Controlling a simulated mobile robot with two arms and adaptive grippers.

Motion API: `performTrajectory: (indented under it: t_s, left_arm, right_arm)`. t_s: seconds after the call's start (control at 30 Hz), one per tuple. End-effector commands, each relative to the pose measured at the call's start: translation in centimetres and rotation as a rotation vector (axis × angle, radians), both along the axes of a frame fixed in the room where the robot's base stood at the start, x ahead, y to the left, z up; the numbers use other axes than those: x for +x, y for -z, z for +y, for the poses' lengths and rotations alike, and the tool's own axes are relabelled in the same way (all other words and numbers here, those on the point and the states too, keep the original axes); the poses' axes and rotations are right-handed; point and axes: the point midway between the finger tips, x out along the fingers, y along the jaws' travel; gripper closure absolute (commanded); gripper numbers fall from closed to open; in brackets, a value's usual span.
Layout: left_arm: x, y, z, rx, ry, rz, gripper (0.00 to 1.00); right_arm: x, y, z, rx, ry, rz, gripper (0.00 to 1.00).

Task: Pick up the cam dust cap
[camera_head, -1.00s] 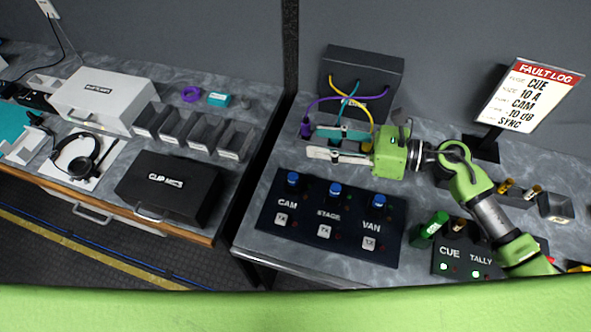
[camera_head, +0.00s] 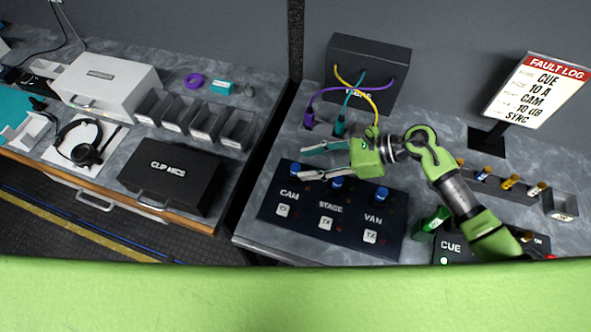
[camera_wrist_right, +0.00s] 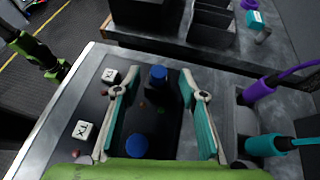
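The cam dust cap (camera_head: 295,169) is a blue round cap on the black panel (camera_head: 270,214), above the CAM label at the panel's left. In the right wrist view it is the farther blue cap (camera_wrist_right: 158,74), between the fingertips. My right gripper (camera_head: 303,163) is open and empty, its fingers pointing left over the panel's back edge. It also shows in the right wrist view (camera_wrist_right: 156,80), one finger on each side of the cap. Whether a finger touches the cap is unclear. My left gripper is not seen in the head view.
The STAGE cap (camera_head: 337,182) and the VAN cap (camera_head: 379,194) are similar blue caps on the same panel. A dark box (camera_head: 368,62) with purple, teal and yellow cables stands behind the gripper. A fault log sign (camera_head: 537,90) stands at the right. A gap separates the left bench.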

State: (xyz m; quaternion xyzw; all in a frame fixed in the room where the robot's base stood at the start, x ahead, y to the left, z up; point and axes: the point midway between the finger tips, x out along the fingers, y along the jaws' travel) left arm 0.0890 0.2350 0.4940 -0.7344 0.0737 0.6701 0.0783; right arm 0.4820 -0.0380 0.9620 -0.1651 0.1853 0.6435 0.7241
Motion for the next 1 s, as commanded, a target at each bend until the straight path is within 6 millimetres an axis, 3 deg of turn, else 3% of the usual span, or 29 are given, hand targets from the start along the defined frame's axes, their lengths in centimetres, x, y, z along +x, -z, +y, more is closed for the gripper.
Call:
performTrajectory:
  t_s: [0.3, 0.6, 0.73, 1.0]
  left_arm:
    - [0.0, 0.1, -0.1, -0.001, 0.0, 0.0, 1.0]
    - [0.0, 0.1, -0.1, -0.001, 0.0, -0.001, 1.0]
    - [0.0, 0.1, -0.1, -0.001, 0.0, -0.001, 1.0]
    - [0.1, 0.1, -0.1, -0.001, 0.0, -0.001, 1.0]
  right_arm:
    - [0.3, 2.5, 3.6, 0.003, 0.0, 0.001, 0.62]
    - [0.3, 2.8, 4.0, 0.001, 0.0, 0.001, 0.62]
    - [0.3, 2.8, 4.0, 0.001, 0.0, 0.001, 0.93]
    - [0.3, 2.8, 4.0, 0.002, 0.0, 0.001, 0.94]
